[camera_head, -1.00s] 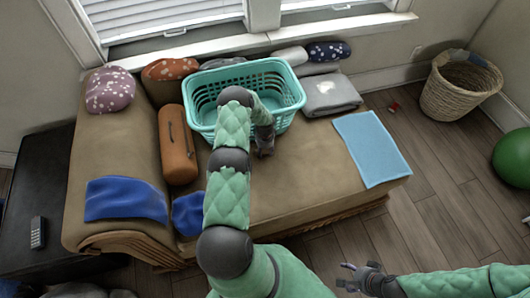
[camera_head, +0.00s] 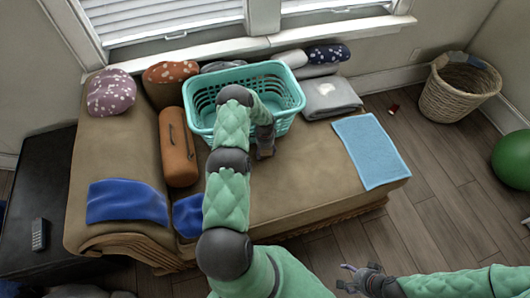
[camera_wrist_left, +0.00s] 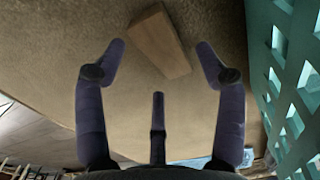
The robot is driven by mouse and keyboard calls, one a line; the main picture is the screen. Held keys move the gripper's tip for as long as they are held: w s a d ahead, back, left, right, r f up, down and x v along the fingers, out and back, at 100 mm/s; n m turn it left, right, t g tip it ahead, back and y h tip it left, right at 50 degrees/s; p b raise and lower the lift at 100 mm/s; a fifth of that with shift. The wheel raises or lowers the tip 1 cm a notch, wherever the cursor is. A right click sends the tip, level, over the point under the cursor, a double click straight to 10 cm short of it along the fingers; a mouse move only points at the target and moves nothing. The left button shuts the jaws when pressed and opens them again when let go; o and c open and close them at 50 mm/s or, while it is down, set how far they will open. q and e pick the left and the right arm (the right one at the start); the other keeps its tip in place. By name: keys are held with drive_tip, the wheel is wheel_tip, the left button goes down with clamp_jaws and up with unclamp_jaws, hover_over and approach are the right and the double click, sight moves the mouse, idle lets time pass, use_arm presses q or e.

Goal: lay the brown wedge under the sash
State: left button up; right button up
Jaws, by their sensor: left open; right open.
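The brown wedge (camera_wrist_left: 160,38) lies on the tan couch surface in the left wrist view, a light wooden block set at a slant. My left gripper (camera_head: 265,148) is low over the couch seat, beside the front of the teal basket. In the left wrist view its fingers are spread, with the wedge ahead between and beyond the fingertips, not gripped. In the head view I cannot make out the wedge near the gripper. The window sash (camera_head: 170,38) is at the top left, above the white sill. My right gripper (camera_head: 362,280) is open and empty at the bottom, over the floor.
The teal basket (camera_head: 200,118) stands close to my left gripper. A brown bolster (camera_head: 178,150), folded grey cloth (camera_head: 330,97) and blue towel (camera_head: 370,150) lie on the couch. Several pillows line the sill side. The front middle of the seat is clear.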

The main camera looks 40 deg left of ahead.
sight(265, 154)
use_arm(q)
wheel_tip(265, 154, up, 10)
drive_tip(key=p, duration=0.3)
drive_tip(key=shift+p, duration=0.3)
